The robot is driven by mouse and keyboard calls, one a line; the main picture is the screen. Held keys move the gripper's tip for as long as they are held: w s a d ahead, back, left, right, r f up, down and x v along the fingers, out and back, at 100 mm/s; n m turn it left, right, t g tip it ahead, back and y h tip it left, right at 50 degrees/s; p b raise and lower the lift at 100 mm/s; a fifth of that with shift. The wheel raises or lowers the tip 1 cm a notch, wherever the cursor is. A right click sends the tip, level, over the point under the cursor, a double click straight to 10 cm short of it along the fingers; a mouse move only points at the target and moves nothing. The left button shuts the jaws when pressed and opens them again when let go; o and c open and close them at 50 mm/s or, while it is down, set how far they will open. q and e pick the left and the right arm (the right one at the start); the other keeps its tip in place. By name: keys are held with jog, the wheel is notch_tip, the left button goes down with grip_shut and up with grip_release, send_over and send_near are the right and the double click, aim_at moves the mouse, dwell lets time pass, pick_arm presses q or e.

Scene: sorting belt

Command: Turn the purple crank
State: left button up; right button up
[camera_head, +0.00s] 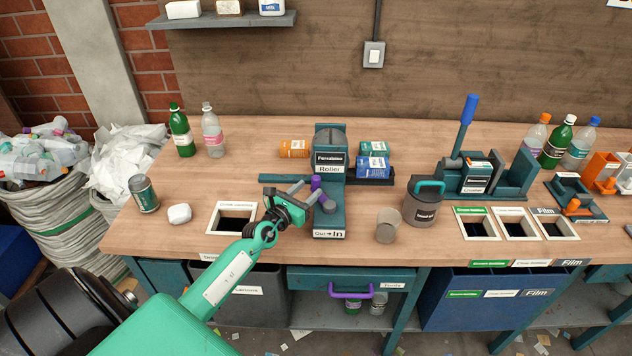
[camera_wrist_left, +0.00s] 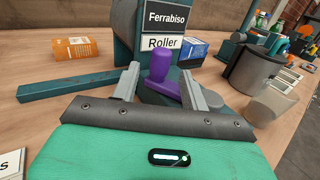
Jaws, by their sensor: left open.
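The purple crank (camera_head: 317,184) is on the left front side of the teal roller machine (camera_head: 329,221), which carries the labels "Ferrabiso" and "Roller". In the left wrist view the crank (camera_wrist_left: 160,67) shows an upright purple knob on a purple arm. My left gripper (camera_head: 307,191) is at the crank, its fingers pointing toward the machine. In the left wrist view its two grey fingers (camera_wrist_left: 159,80) are apart, with the purple knob showing between them. Whether a finger touches the knob I cannot tell. My right gripper is not in view.
An orange box (camera_head: 293,149) and a blue box (camera_head: 373,167) flank the roller. A dark canister with a teal handle (camera_head: 422,207) and a clear cup (camera_head: 387,228) stand to its right. A square bench opening (camera_head: 236,206) lies left, beside a white lump (camera_head: 179,214).

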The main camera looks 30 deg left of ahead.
aim_at(313, 185)
pick_arm(q)
jog(key=shift+w+d, duration=0.1)
jog(key=shift+w, duration=2.45)
grip_shut()
